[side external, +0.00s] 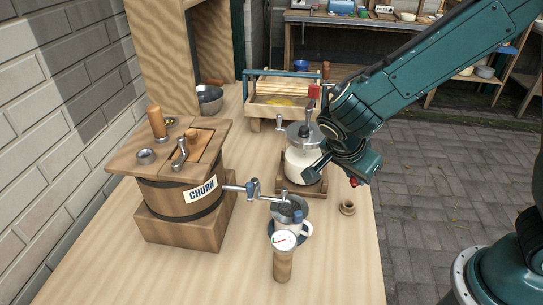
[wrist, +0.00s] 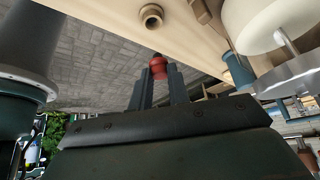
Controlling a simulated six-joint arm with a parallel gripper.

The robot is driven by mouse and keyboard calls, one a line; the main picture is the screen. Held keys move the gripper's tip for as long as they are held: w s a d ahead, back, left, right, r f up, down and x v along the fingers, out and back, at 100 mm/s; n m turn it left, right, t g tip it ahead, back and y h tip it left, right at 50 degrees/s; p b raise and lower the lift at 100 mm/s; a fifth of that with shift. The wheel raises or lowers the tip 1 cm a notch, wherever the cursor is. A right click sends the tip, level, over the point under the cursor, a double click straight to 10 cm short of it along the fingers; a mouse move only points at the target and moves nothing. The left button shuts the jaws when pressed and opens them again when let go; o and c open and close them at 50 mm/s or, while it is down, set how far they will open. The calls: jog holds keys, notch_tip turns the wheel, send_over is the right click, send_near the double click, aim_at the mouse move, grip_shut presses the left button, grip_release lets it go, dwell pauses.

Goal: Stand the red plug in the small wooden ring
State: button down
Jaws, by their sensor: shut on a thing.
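The red plug (wrist: 158,66) is held between the two dark fingertips of my gripper (wrist: 159,78) in the wrist view. In the side view, a small red part of the plug (side external: 354,183) shows just below my gripper (side external: 353,176), which is mostly hidden by my wrist. The small wooden ring (side external: 347,208) stands on the table near its right edge, below and slightly left of the plug in that picture. The ring's round opening is empty in the wrist view (wrist: 151,15). The plug is apart from the ring.
A glass jar of white liquid (side external: 300,167) with a metal lid stands on a wooden base close left of my gripper. The table's right edge is near the ring.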

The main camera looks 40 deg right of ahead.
jog(key=shift+f, duration=0.2)
jog(key=shift+f, duration=2.1)
jog(key=shift+a+f, duration=0.1)
jog(key=shift+f, duration=1.1)
dwell(1.3)
jog(key=shift+r, duration=0.1)
dwell(0.5)
jog(key=c, duration=1.3)
grip_release()
jog(key=c, duration=0.3)
jog(key=shift+c, duration=0.2)
jog(key=shift+a+r, duration=0.1)
jog(key=shift+r, duration=0.05)
jog(key=v, duration=0.6)
jog(key=shift+a+r, duration=0.15)
jog(key=shift+r, duration=0.25)
